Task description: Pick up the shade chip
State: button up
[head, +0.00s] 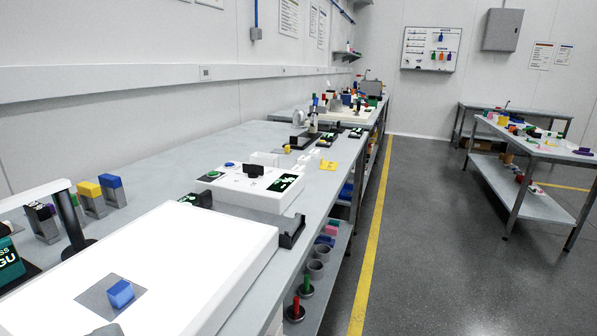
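A bright white light panel (215,238) fills the lower left on the near bench. A flat grey square (97,303) lies on it, with a small blue block (121,293) on the square. I cannot tell for sure which of these is the shade chip. A grey piece (106,330) is cut off by the bottom edge, and I cannot tell what it is. My gripper is not in view.
A black lamp stand (74,222) and several coloured blocks on grey holders stand left of the panel. A white control box (249,188) and a dark bracket (291,231) are behind it. The floor aisle (430,240) on the right is clear.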

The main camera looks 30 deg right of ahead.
aim_at(301, 168)
jog(key=i+l, duration=0.2)
jog(key=l, duration=0.15)
jog(key=i+l, duration=0.15)
jog(key=l, duration=0.25)
jog(key=i+l, duration=0.2)
jog(key=l, duration=0.15)
jog(key=i+l, duration=0.15)
jog(key=l, duration=0.25)
jog(key=i+l, duration=0.2)
jog(key=l, duration=0.15)
jog(key=i+l, duration=0.15)
jog(key=l, duration=0.25)
jog(key=i+l, duration=0.2)
jog(key=l, duration=0.15)
